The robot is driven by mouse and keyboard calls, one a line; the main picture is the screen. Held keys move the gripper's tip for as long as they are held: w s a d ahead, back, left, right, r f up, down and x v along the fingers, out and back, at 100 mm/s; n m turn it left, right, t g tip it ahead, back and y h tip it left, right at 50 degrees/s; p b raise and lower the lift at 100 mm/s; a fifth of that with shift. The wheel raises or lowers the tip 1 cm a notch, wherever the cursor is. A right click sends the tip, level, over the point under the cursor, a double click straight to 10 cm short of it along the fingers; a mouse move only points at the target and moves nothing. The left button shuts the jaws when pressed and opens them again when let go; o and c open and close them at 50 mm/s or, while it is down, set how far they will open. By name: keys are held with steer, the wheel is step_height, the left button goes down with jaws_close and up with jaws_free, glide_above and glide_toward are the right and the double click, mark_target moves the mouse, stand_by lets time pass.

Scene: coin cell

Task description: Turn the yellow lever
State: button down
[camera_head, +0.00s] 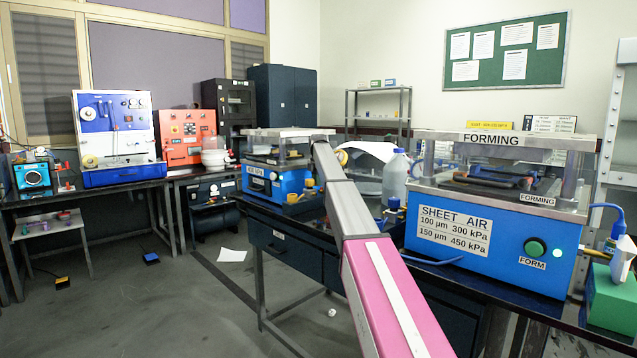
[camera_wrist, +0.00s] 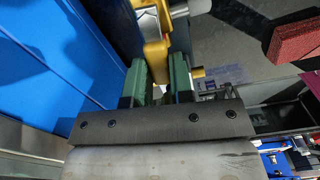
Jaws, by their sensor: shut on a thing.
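In the wrist view, my gripper (camera_wrist: 158,72) has its two green fingers on either side of the yellow lever (camera_wrist: 154,54) and is shut on it. The lever is an upright yellow bar in this view, with a pale metal part beside its upper end. A blue panel fills the left of that view, next to the fingers. In the head view, my arm reaches across the bench toward a blue machine (camera_head: 259,184) with small yellow parts at its front right. My gripper's fingers cannot be made out there, and I cannot tell which yellow part is the lever.
A blue forming machine (camera_head: 492,243) with a clear guard stands at right on the dark bench. A clear bottle (camera_head: 395,180) stands beside it. A green box (camera_head: 612,300) is at far right. A red block (camera_wrist: 296,46) shows in the wrist view. The floor at left is mostly open.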

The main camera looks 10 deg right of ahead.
steer(key=m, duration=0.1)
steer(key=w+m, duration=0.1)
steer(key=m, duration=0.2)
steer(key=shift+w+a, duration=0.3)
steer(key=shift+w, duration=0.1)
steer(key=shift+w+d+m, duration=0.1)
steer(key=shift+w+m, duration=0.35)
steer(key=shift+m, duration=0.8)
steer(key=shift+w+m, duration=0.4)
steer(key=shift+m, duration=0.85)
steer(key=c, duration=1)
jaws_free()
steer(key=shift+r, duration=0.1)
step_height(320, 180, up, 11)
steer(key=shift+f, duration=0.2)
